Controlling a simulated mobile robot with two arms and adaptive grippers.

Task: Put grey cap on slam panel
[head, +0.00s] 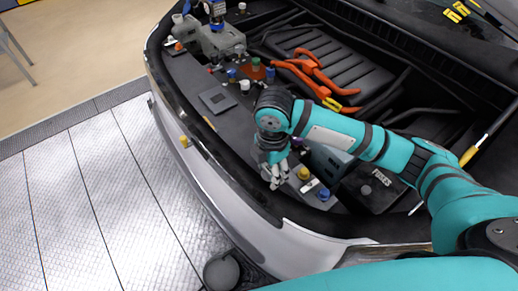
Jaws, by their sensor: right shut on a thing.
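The slam panel (187,75) is the dark strip along the front of the open engine bay, running from upper left to lower centre. My right gripper (275,180) hangs over its lower part, pointing down, next to a yellow cap. It is shut on a small grey thing between its fingertips, which looks like the grey cap but is mostly hidden by the fingers. I cannot tell whether it touches the panel. My left gripper is not in view.
A yellow cap (303,173) and a blue cap (323,194) stand right of my gripper. A FUSES box (372,190) is at right. Several small caps and a white cap (245,85) stand farther up the panel.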

